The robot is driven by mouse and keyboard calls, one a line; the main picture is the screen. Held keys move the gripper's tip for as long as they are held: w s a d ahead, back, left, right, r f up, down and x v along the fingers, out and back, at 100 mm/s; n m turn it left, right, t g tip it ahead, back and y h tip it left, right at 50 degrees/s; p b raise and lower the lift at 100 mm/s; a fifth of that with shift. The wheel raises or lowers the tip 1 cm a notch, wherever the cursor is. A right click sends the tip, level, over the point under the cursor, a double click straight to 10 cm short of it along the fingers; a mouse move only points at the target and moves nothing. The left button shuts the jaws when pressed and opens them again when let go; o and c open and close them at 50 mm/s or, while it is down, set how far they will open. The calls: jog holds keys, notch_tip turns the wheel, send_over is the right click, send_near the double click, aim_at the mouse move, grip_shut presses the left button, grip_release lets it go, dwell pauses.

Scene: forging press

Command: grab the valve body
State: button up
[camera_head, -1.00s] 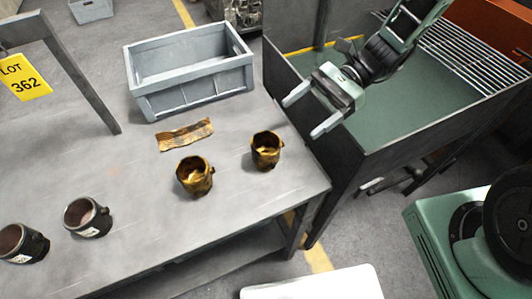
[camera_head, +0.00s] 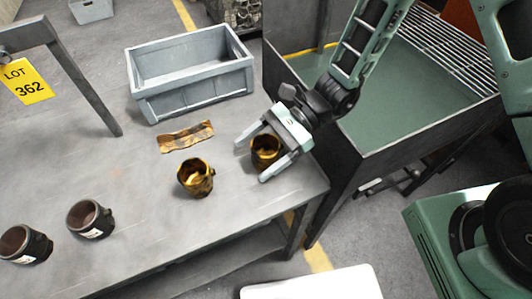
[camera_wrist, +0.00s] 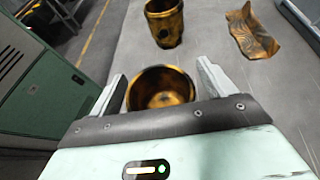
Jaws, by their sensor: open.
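A brass-coloured, cup-shaped valve body (camera_head: 265,151) stands upright on the grey table (camera_head: 130,165), near its right edge. My gripper (camera_head: 252,164) is open, with one finger on each side of this valve body. In the wrist view the round open mouth of the valve body (camera_wrist: 161,88) lies between the two fingers (camera_wrist: 162,73), and its lower part is hidden by my gripper's body. Whether the fingers touch it I cannot tell. A second, similar brass-coloured piece (camera_head: 195,178) stands to its left, outside the fingers; it also shows in the wrist view (camera_wrist: 165,24).
A crumpled brown cloth or sheet (camera_head: 186,136) lies behind the second piece. A grey crate (camera_head: 190,103) stands at the back. Two dark, labelled cups (camera_head: 90,219) stand at the left. A dark-walled green bin (camera_head: 400,110) adjoins the table's right side.

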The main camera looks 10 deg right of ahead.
jog(key=c, duration=1.3)
jog(key=shift+c, duration=0.2)
